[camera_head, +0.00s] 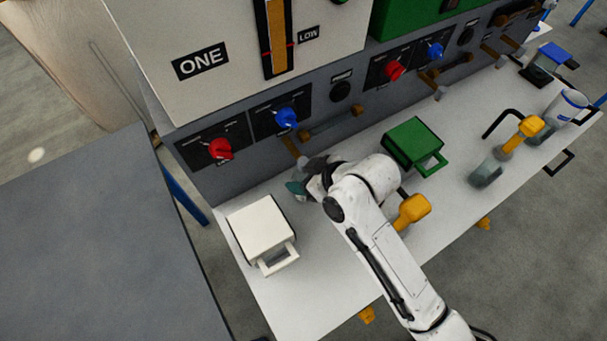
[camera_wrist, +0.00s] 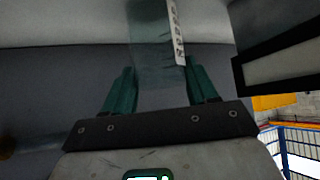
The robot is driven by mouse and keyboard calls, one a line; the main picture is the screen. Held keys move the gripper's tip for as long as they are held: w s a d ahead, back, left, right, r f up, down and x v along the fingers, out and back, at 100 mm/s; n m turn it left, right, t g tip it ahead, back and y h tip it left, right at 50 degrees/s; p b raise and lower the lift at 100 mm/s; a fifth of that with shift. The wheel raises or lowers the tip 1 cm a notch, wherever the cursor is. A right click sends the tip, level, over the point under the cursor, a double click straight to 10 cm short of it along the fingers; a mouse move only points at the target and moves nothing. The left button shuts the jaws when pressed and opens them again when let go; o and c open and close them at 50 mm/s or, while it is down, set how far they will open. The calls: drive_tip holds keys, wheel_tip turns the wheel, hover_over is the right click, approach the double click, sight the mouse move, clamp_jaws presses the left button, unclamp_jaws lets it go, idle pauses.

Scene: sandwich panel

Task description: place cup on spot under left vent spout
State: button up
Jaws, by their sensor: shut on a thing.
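In the wrist view my gripper (camera_wrist: 160,88) has its two green fingers on either side of a clear, greyish cup (camera_wrist: 152,60). The cup carries a white strip with dark marks. My gripper (camera_head: 297,188) is low over the white bench in the head view, between the white box and the green box, near the panel's left part. The held cup is hard to make out there, mostly hidden by the gripper.
A white box (camera_head: 260,232) stands left of the gripper and a green box (camera_head: 413,143) right. Red (camera_head: 220,148) and blue (camera_head: 286,117) knobs stick out of the panel above the bench (camera_head: 310,275).

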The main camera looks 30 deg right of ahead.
drive_tip(key=shift+f, duration=0.15)
drive_tip(key=o, duration=1.4)
drive_tip(key=shift+o, duration=0.2)
drive_tip(key=shift+r, duration=0.2)
drive_tip(key=v, duration=1.2)
